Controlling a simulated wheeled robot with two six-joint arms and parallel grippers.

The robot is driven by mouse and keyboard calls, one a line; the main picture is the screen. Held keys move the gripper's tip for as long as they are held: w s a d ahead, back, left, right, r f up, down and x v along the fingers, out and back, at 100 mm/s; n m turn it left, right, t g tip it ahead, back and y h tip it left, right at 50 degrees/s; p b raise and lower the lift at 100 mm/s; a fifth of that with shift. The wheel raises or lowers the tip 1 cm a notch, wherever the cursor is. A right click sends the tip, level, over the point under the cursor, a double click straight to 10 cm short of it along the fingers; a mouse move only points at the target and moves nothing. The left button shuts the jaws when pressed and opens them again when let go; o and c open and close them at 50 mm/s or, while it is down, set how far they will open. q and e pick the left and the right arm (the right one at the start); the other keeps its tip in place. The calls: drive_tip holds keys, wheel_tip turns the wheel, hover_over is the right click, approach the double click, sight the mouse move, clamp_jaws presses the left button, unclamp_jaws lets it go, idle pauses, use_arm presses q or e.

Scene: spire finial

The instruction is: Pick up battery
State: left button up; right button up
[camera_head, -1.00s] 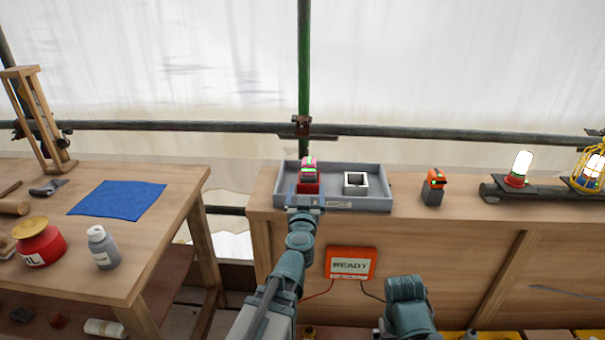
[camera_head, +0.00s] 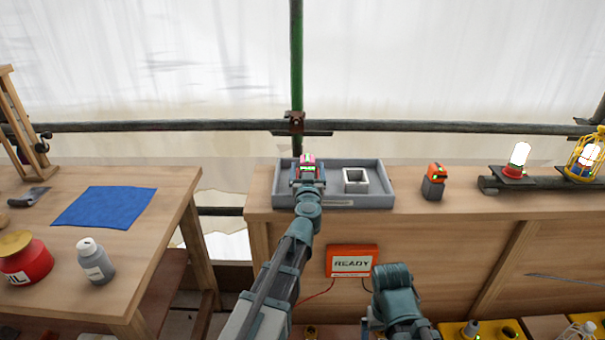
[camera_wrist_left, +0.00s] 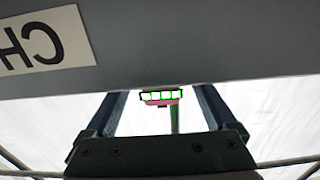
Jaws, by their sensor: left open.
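The battery (camera_head: 308,158), pink with green marks, stands in the left part of a grey tray (camera_head: 345,202) on the right-hand bench. My left gripper (camera_head: 308,172) is over the tray and hides the battery's lower part and what it stands in. In the left wrist view the battery (camera_wrist_left: 160,97) shows between the two spread fingers (camera_wrist_left: 160,110), with space on both sides. The grey tray wall (camera_wrist_left: 200,45) with an upside-down "CH" label fills the top there. My left gripper is open and empty. Only part of my right arm shows, without its gripper.
A white, square, hollow holder (camera_head: 355,181) sits in the tray, right of the battery. An orange and dark device (camera_head: 434,182) stands right of the tray. An orange "READY" box (camera_head: 352,261) is on the bench front. A green pole (camera_head: 296,70) rises behind.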

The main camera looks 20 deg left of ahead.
use_arm(q)
drive_tip(key=shift+x, duration=1)
drive_tip(key=shift+s, duration=0.1)
clamp_jaws()
